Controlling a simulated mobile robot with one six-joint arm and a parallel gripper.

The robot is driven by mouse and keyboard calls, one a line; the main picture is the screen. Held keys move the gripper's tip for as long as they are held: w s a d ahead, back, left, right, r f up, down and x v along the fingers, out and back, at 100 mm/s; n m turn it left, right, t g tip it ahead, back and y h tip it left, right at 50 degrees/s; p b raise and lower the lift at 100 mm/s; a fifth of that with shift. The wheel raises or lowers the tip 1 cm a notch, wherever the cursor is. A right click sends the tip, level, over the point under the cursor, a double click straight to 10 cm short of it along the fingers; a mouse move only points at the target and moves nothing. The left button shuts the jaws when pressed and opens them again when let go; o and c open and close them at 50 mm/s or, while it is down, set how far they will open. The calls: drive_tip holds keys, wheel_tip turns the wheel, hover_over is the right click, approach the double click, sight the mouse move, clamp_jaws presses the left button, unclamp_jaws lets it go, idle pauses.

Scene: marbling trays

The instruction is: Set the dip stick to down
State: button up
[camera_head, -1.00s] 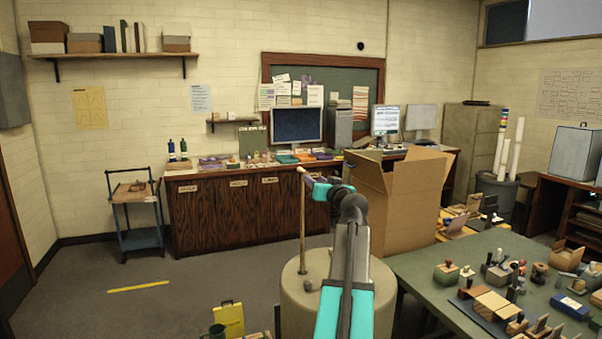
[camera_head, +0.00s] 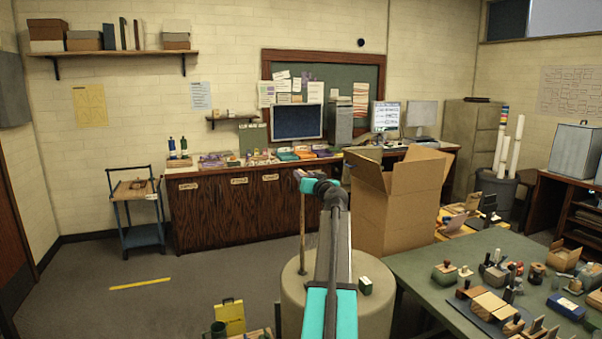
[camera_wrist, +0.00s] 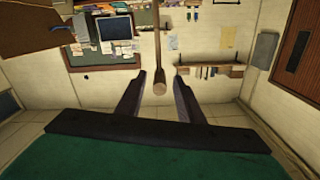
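The dip stick (camera_head: 302,230) is a thin brown wooden rod, standing nearly upright on a round grey drum (camera_head: 290,300) in the head view. Its upper part is partly hidden by my gripper (camera_head: 300,178). In the wrist view the dip stick (camera_wrist: 157,45) comes down from the top edge, and its rounded end lies between the two dark fingers of my gripper (camera_wrist: 160,77). The fingers are apart, with a visible gap on each side of the rod, so my gripper looks open around or just behind it.
A small dark green block (camera_head: 365,286) sits on the drum's right side. A green table (camera_head: 420,262) with several stamps and blocks is at right, and an open cardboard box (camera_head: 400,205) stands behind. A yellow container (camera_head: 229,316) is at lower left.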

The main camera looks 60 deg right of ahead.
drive_tip(key=shift+p+x, duration=0.45)
drive_tip(key=shift+x, duration=1.15)
drive_tip(key=shift+c, duration=0.3)
clamp_jaws()
drive_tip(key=shift+f, duration=0.15)
